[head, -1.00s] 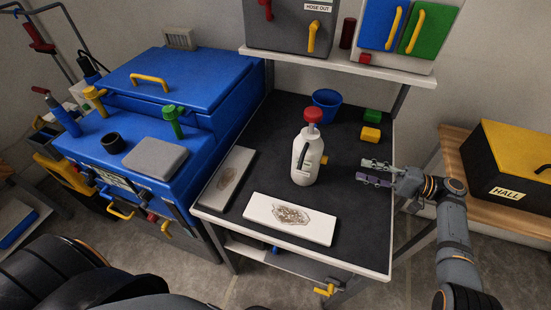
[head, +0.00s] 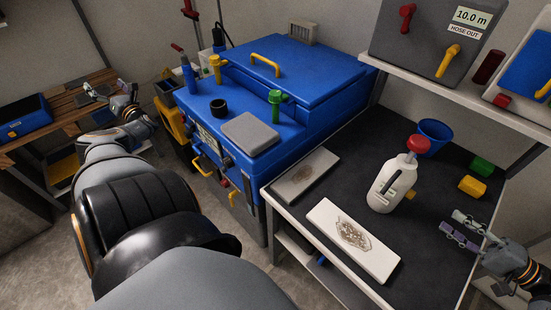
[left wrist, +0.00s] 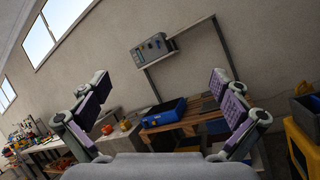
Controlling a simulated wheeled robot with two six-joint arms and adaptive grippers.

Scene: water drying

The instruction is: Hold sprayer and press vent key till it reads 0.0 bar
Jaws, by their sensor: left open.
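The sprayer, a white bottle (head: 385,196) with a red top (head: 418,144), stands on the dark bench top in the head view. A dark handle shows on its front and a small yellow part (head: 410,194) on its right side, which I cannot identify for sure as the vent key. No pressure reading is legible on it. My right gripper (head: 466,231) is open and empty, to the right of the sprayer and apart from it. My left gripper (head: 101,90) is far left, away from the sprayer; in the left wrist view (left wrist: 165,105) its jaws are wide apart and empty.
A white plate (head: 385,262) and a grey plate (head: 305,172) lie left of the sprayer. A blue cup (head: 433,136), green block (head: 481,166) and yellow block (head: 472,186) stand behind. The shelf's grey box (head: 425,38) reads 10.0 m. A blue machine (head: 290,75) stands left.

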